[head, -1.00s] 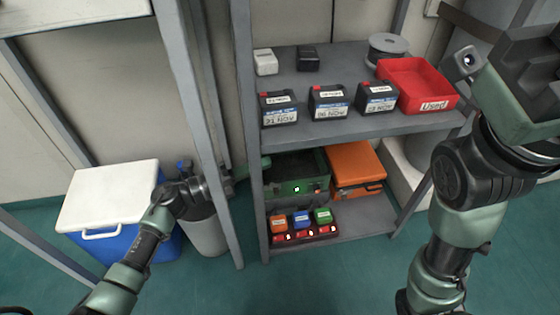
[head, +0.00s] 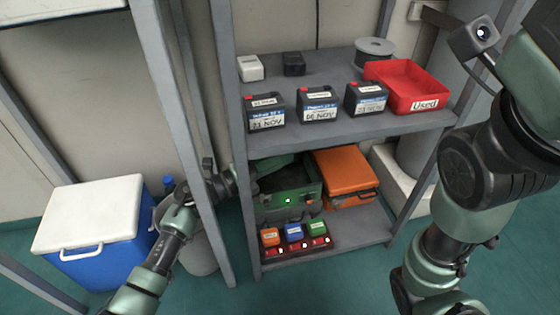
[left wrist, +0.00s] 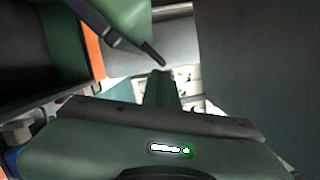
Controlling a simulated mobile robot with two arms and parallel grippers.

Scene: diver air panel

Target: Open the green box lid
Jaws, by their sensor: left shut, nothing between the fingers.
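The green box (head: 290,203) sits on the lower shelf, with a small light on its front. Its green lid (head: 276,164) is raised at the back left, and the dark inside of the box shows. My left gripper (head: 252,183) is shut and empty at the box's left side, close to the lid; I cannot tell if it touches. In the left wrist view the box's dark interior (left wrist: 35,45) shows at the left and a green panel, seemingly the lid (left wrist: 118,18), at the top. My right arm is in the head view, but its gripper is not.
An orange case (head: 345,170) stands right beside the green box. Several small coloured units in a rack (head: 300,250) stand in front. The upper shelf (head: 340,128) with batteries and a red bin (head: 405,88) hangs above. A shelf post (head: 238,220) stands close to my left gripper.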

